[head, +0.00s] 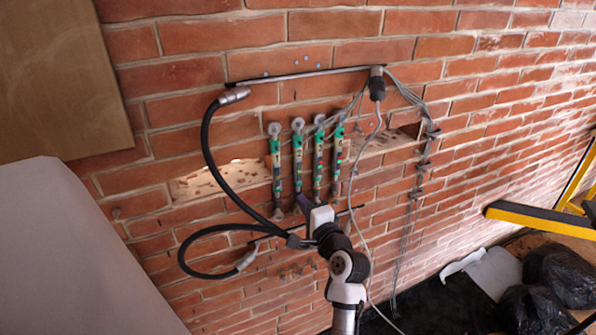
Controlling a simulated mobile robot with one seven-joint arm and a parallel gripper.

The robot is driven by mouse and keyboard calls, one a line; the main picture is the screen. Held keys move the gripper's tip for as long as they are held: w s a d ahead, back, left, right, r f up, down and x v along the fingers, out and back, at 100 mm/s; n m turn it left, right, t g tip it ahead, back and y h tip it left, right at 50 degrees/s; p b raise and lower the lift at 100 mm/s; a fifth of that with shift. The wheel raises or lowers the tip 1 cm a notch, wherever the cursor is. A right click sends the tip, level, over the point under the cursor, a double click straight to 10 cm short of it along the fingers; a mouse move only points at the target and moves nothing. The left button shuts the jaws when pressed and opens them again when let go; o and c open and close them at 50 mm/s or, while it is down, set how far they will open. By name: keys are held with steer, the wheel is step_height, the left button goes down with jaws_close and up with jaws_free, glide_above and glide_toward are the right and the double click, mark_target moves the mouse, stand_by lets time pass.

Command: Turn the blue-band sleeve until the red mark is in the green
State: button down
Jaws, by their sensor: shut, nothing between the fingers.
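Several slim upright struts stand side by side in a slot cut in the brick wall. Each has green parts and a grey round top; the leftmost strut (276,160) and the rightmost strut (337,160) bound the row. Coloured bands are too small here to tell which sleeve is the blue-band one, and I cannot make out a red mark against a green zone. My gripper (303,203) is shut and empty at the lower ends of the middle struts. It partly hides them, and I cannot tell whether it touches one.
A black hose (207,150) loops left of the struts. A thin bar (300,75) runs above them. Grey cables (412,200) hang at the right. Black bags (560,275) and a yellow-black beam (540,218) lie lower right. A brown board (60,75) stands upper left.

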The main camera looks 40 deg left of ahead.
steer(key=shift+s+d, duration=0.15)
steer(key=shift+d, duration=0.25)
steer(key=v, duration=0.7)
stand_by(0.4)
stand_by(0.4)
